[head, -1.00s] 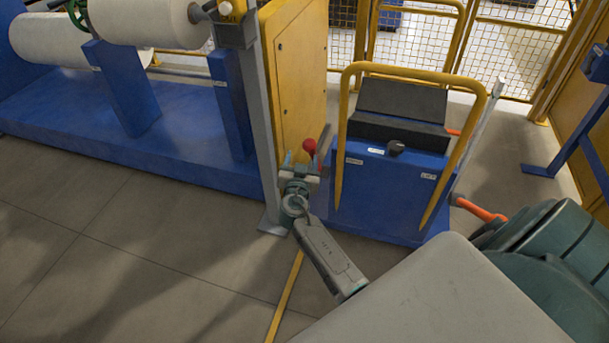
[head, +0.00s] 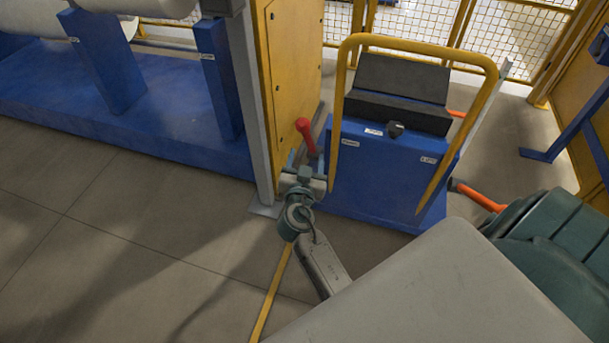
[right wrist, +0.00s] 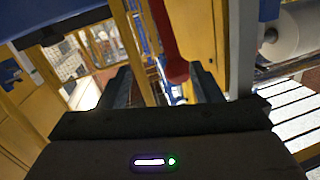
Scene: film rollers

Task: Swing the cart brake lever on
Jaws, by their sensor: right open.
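The cart is a blue box with a black top and a yellow hoop handle (head: 348,75). The red brake lever (head: 306,135) stands at the left side of the cart, in front of the yellow cabinet, with its round knob up. My right gripper (head: 305,165) is open just below and in front of the red handle in the head view; the lever's base is hidden behind it. In the right wrist view the red lever (right wrist: 170,45) hangs from the top into the gap between the open fingers of the gripper (right wrist: 165,88); I cannot tell whether it touches them. My left gripper is not in view.
The yellow cabinet (head: 292,85) and a grey post (head: 247,110) stand close to the left of the lever. A blue machine base (head: 120,125) is further left. An orange handle (head: 478,196) shows right of the cart. The floor at the left front is clear.

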